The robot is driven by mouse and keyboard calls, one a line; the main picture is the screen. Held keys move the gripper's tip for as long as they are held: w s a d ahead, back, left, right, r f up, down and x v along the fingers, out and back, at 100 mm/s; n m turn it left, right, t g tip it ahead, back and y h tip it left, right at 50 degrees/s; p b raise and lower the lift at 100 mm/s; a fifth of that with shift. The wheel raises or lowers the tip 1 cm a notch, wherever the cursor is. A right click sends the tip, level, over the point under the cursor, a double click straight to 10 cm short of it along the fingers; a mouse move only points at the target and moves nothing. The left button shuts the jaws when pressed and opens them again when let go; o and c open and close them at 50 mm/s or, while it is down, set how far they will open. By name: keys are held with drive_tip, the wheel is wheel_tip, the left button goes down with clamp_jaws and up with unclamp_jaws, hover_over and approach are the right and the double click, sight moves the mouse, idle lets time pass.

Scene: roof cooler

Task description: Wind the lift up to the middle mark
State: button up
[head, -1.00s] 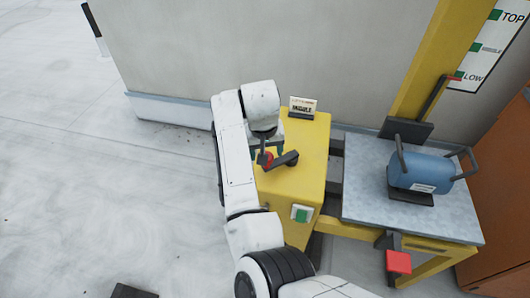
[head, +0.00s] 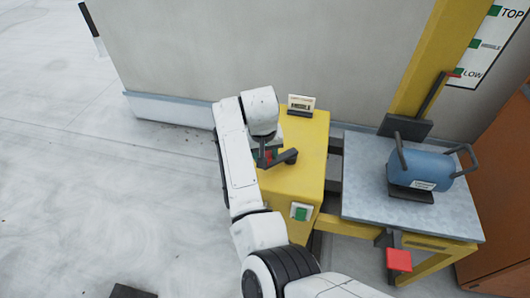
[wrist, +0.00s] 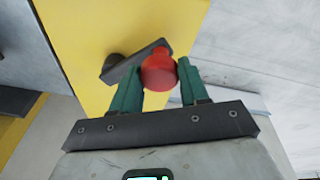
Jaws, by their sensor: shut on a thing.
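My gripper (wrist: 152,88) is shut on the red knob (wrist: 159,70) of the crank, with one green finger on each side. In the head view my arm partly hides the gripper and the knob (head: 268,154). The dark crank arm (wrist: 135,61) sits on the yellow winch housing (head: 306,136). To the right, the lift's grey platform (head: 360,205) carries a blue cylinder (head: 430,173) with handles. The pointer's red tip (head: 454,75) is beside the LOW mark (head: 458,73). The green middle mark (head: 475,44) and TOP mark (head: 495,11) are above it.
A green button (head: 301,213) is on the housing's front, and a small sign (head: 301,103) stands at its back. A red pedal-like pad (head: 399,260) sticks out below the platform. A yellow mast (head: 430,65) and an orange cabinet (head: 498,195) stand right. Open floor lies left.

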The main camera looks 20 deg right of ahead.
drive_tip(key=c, duration=0.3)
drive_tip(key=shift+s, duration=0.15)
drive_tip(key=shift+s+d+r+p, duration=0.1)
drive_tip(key=shift+s+d+p, duration=0.15)
drive_tip(key=shift+s+p, duration=0.65)
drive_tip(key=shift+d+p, duration=0.1)
drive_tip(key=shift+p, duration=0.2)
drive_tip(key=shift+s, duration=0.1)
